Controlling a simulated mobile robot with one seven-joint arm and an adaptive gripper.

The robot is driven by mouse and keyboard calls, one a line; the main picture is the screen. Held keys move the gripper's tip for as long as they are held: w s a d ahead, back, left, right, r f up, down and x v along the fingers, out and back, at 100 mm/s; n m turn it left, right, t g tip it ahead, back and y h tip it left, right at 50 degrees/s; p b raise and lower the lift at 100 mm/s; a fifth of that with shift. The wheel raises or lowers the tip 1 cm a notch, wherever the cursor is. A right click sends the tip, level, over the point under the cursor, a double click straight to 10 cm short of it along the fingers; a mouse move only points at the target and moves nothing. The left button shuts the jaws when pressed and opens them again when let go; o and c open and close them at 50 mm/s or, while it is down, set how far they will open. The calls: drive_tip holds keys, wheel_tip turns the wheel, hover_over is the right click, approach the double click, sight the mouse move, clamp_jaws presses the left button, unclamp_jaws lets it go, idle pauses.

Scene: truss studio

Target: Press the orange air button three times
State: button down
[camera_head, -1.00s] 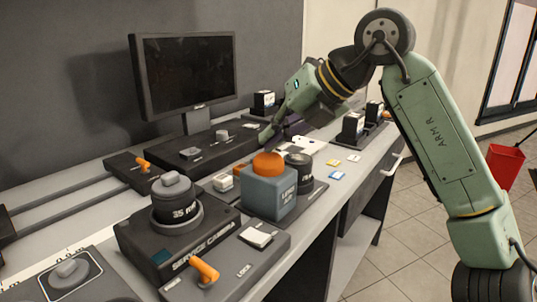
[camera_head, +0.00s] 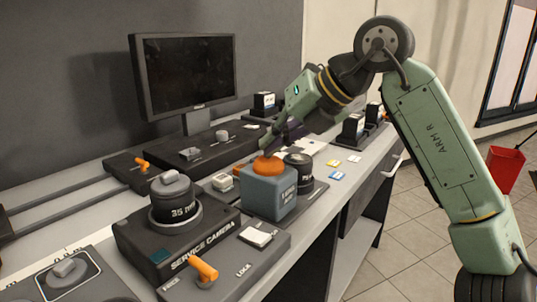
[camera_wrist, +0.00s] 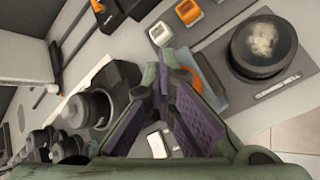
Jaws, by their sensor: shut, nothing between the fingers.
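The orange air button (camera_head: 268,166) is a dome on top of a blue-grey box (camera_head: 268,194) standing on the bench. My gripper (camera_head: 266,152) is shut and empty, tilted down from the upper right. Its fingertips are at the top of the button and appear to touch it. I cannot tell how far the button is pressed. In the wrist view my gripper (camera_wrist: 167,60) points at the box, with the fingers covering most of it. Part of the orange button (camera_wrist: 213,79) shows beside the right finger.
A camera control with a black lens-like knob (camera_head: 175,203) stands to the left of the box. A dark cylinder (camera_head: 299,171) stands close on its right. A monitor (camera_head: 186,72) is at the back. Small coloured tiles (camera_head: 337,176) lie on the bench to the right.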

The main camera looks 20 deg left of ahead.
drive_tip(key=shift+f, duration=0.2)
drive_tip(key=shift+r, duration=0.15)
drive_tip(key=shift+r+p, duration=1)
drive_tip(key=shift+r, duration=0.05)
wheel_tip(320, 180, up, 5)
drive_tip(key=p, duration=0.4)
idle(1.8)
